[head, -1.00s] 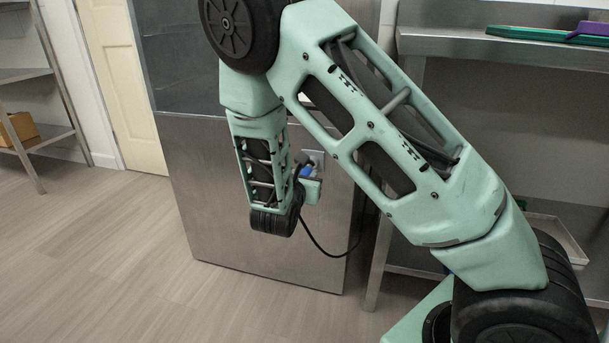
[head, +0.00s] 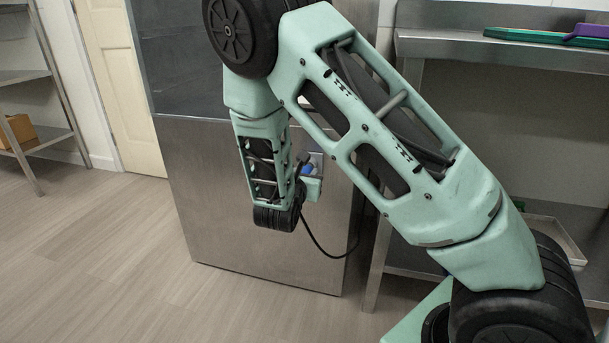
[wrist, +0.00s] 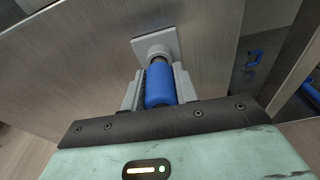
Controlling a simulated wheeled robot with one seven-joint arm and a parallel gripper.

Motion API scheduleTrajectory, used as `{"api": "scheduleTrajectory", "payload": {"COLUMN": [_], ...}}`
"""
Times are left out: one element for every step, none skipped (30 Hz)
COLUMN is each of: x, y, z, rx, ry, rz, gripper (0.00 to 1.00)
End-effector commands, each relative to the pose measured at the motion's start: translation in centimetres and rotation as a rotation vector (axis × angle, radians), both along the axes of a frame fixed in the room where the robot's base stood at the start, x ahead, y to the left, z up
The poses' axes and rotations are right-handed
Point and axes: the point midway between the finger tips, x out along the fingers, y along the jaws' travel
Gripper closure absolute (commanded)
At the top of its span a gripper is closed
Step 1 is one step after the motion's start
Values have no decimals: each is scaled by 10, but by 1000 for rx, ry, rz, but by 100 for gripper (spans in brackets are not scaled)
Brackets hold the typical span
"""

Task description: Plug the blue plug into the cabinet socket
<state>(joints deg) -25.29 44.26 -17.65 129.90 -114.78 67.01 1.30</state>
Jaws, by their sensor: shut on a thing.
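The blue plug (wrist: 161,84) is held between the two fingers of my gripper (wrist: 160,82) in the wrist view. Its front end meets the round grey collar of the cabinet socket (wrist: 148,32), in line with it; how deep it sits is hidden. In the head view the plug (head: 307,169) shows as a small blue patch beside my gripper (head: 313,184), partly covered by my arm. The socket plate (head: 317,158) is on the front of the steel cabinet (head: 230,235). A black cable (head: 318,243) hangs from the plug in a loop.
A steel table (head: 500,52) with green and purple trays stands to the right. A shelf (head: 35,75) with a cardboard box (head: 18,131) is at the far left. The floor (head: 110,260) left of the cabinet is clear.

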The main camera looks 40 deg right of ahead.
Motion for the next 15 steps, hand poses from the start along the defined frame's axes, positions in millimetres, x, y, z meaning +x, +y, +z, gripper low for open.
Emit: {"api": "scheduleTrajectory", "payload": {"x": [1, 1, 2, 2, 3, 3, 4, 4, 5, 5, 5, 6, 6, 7, 7], "y": [-1, -2, -3, -3, -4, -4, -5, -5, -6, -7, -7, -8, -9, -9, -8], "z": [0, 0, 0, 0, 0, 0, 0, 0, 0, 0, 0, 0, 0, 0, 0], "rx": [0, 0, 0, 0, 0, 1, 1, 1, 1, 1, 1, 1, 1, 1, 1], "ry": [0, 0, 0, 0, 0, 1, 1, 1, 1, 1, 1, 1, 1, 1, 1], "rz": [0, 0, 0, 0, 0, 0, 0, -1, -1, -1, -1, -1, -1, 0, 0], "gripper": [100, 100, 100, 100, 100, 100, 100, 100, 100, 100, 100, 100, 100, 68, 57]}}
